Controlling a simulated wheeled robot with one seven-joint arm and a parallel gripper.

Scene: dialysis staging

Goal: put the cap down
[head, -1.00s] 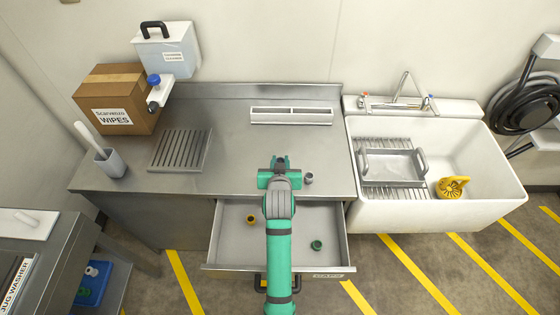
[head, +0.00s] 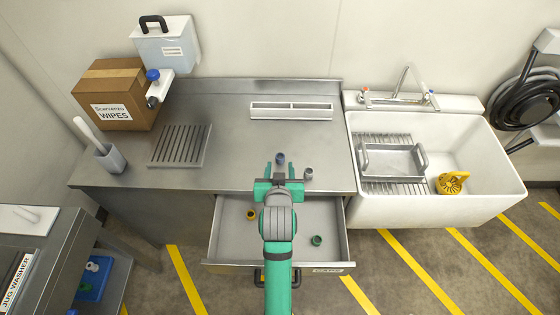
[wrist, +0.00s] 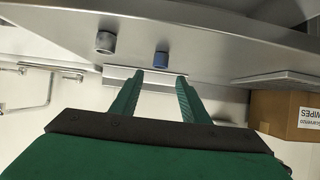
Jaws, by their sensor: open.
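A small blue-grey cap (head: 281,158) stands on the steel counter, just beyond my gripper (head: 279,173). The open drawer (head: 232,240) below holds a yellow cap (head: 251,214) and a green cap (head: 316,240).
A white two-part tray (head: 291,118) lies at the back of the counter (head: 235,130). A ribbed grate (head: 180,146) and a wipes box (head: 118,95) are on the left. The sink (head: 480,205) with a yellow item (head: 452,183) is on the right.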

